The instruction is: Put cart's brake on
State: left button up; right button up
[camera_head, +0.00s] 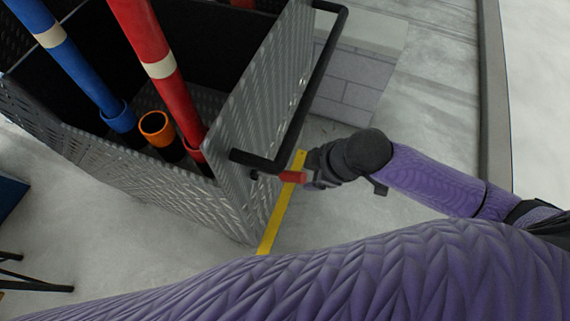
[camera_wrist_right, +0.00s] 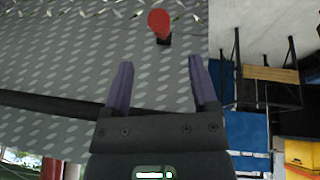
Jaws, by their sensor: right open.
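The cart (camera_head: 262,115) is a grey diamond-plate box with a black push handle (camera_head: 318,75) on its right side. A red brake lever (camera_head: 292,177) sticks out from that side, just below the handle's near end. In the right wrist view the red lever (camera_wrist_right: 159,22) stands out from the cart's plate (camera_wrist_right: 60,60), beyond the fingertips. My right gripper (camera_head: 318,180) is beside the lever's right end in the head view. In the wrist view its two purple fingers (camera_wrist_right: 161,75) are apart with nothing between them. My left gripper is not in view.
Blue (camera_head: 78,62) and red (camera_head: 157,68) poles and an orange tube (camera_head: 156,127) stand in the cart. A yellow floor strip (camera_head: 280,215) runs beside it. In the wrist view the handle bar (camera_wrist_right: 50,104) crosses behind my gripper.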

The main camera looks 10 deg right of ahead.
aim_at(302, 176)
jog(key=b+x, duration=0.4)
jog(key=x, duration=0.5)
jog(key=shift+s+d+f, duration=0.1)
jog(key=shift+d, duration=0.1)
jog(key=shift+a+f, duration=0.1)
jog(key=shift+f, duration=0.2)
jog(key=c, duration=0.4)
grip_shut()
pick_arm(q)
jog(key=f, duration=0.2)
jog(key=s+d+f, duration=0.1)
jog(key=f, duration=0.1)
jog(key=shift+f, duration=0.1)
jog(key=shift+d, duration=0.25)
pick_arm(e)
jog(key=shift+r, duration=0.1)
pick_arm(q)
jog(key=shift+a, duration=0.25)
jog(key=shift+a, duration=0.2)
